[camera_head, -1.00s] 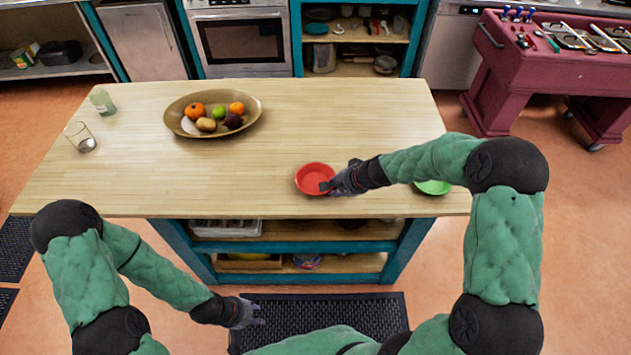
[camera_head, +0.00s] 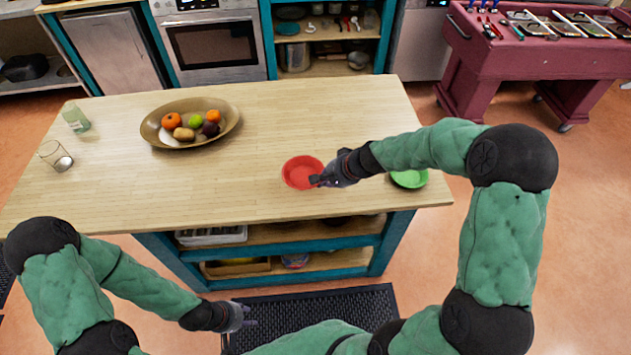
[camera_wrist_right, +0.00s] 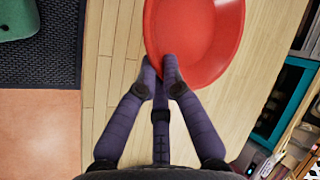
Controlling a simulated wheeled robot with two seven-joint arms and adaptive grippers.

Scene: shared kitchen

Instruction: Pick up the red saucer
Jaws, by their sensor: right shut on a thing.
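The red saucer (camera_head: 300,173) is round and shallow, at the right part of the wooden island top. My right gripper (camera_head: 318,181) is shut on its right-hand rim. In the right wrist view the red saucer (camera_wrist_right: 195,35) reaches up from the fingertips of the right gripper (camera_wrist_right: 161,72), which pinch its edge. I cannot tell clearly whether it touches the wood or hangs just above it. My left gripper (camera_head: 245,316) is empty, with fingers spread, low in front of the island above the dark mat.
A green saucer (camera_head: 410,179) lies under my right forearm near the island's right edge. The middle of the wooden top (camera_head: 270,110) is clear.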

